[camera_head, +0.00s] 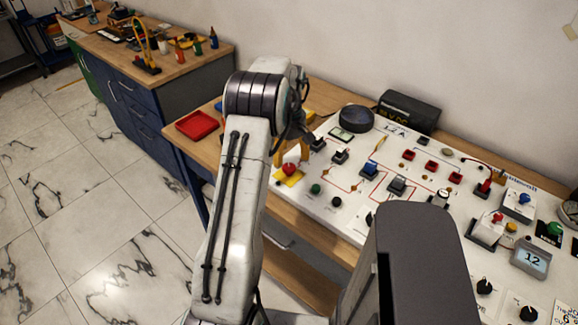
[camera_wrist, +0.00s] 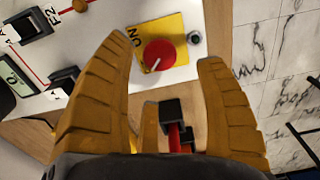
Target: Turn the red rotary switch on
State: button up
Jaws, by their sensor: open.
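The red rotary switch (camera_wrist: 159,55) is a round red knob with a white pointer line, set on a yellow plate (camera_wrist: 178,28) marked "ON". In the wrist view it lies ahead of my fingers, near the middle of the gap between them. In the head view the red knob (camera_head: 289,168) sits on its yellow plate at the left edge of the white panel (camera_head: 345,219). My gripper (camera_wrist: 165,70) is open, with its yellow fingers apart and nothing between the tips. In the head view my arm hides most of the gripper, and I cannot tell its distance from the knob.
A small dark knob (camera_wrist: 194,38) stands right beside the yellow plate. Black switches (camera_wrist: 34,25) stand left of it. A red tray (camera_head: 196,125) lies on the wooden bench beyond my arm. More buttons and switches fill the panel to the right.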

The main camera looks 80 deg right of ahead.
aim_at(289, 167)
jog(key=shift+f+p, duration=0.35)
jog(key=shift+f, duration=2.25)
jog(key=shift+c, duration=0.3)
jog(key=c, duration=1.2)
